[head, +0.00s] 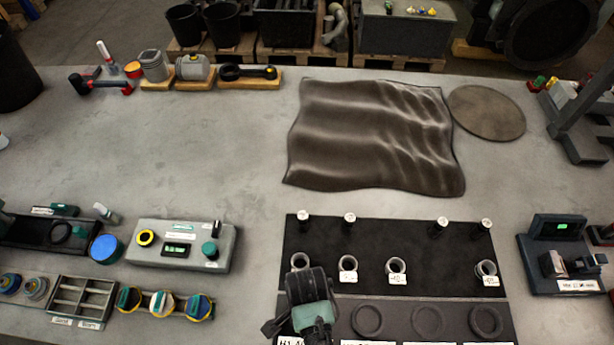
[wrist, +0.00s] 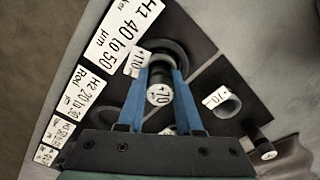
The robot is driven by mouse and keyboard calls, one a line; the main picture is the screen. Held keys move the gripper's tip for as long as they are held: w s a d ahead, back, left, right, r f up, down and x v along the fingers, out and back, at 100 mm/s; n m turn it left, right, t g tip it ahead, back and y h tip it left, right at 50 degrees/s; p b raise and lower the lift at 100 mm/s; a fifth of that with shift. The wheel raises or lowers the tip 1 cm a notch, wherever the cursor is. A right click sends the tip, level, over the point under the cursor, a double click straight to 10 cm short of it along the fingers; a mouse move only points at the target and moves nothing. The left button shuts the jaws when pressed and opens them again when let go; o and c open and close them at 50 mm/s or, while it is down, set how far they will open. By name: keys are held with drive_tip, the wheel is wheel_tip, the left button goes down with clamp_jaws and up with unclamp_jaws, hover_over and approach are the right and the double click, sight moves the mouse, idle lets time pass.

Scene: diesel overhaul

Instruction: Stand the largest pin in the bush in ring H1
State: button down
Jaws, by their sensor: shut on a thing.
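My gripper (wrist: 163,84) has its blue fingers shut on a pin (wrist: 160,95) whose white end label seems to read +70. The pin points away from the wrist camera, over the dark ring H1 (wrist: 182,52). The H1 label (wrist: 122,32) lies beside the ring. A white tag (wrist: 134,63), perhaps +110, shows at the ring, likely on a bush mostly hidden behind the pin and fingers. I cannot tell whether the pin's lower end is inside the bush. In the head view my gripper (head: 314,314) covers ring H1.
Standing pins (head: 350,218) form the board's back row, with a gap in the middle. Several bushes (head: 348,263) stand in front of them. Three other rings (head: 428,320) look empty. A gauge stand (head: 562,265) is right; a rumpled dark cloth (head: 375,140) lies behind.

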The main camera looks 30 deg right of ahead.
drive_tip(key=shift+f, duration=0.15)
drive_tip(key=c, duration=0.5)
unclamp_jaws()
drive_tip(key=shift+s, duration=0.1)
drive_tip(key=shift+f, duration=0.1)
drive_tip(key=shift+s, duration=0.1)
wheel_tip(320, 180, up, 13)
drive_tip(key=b, duration=0.1)
drive_tip(key=shift+w+r, duration=0.2)
idle(0.5)
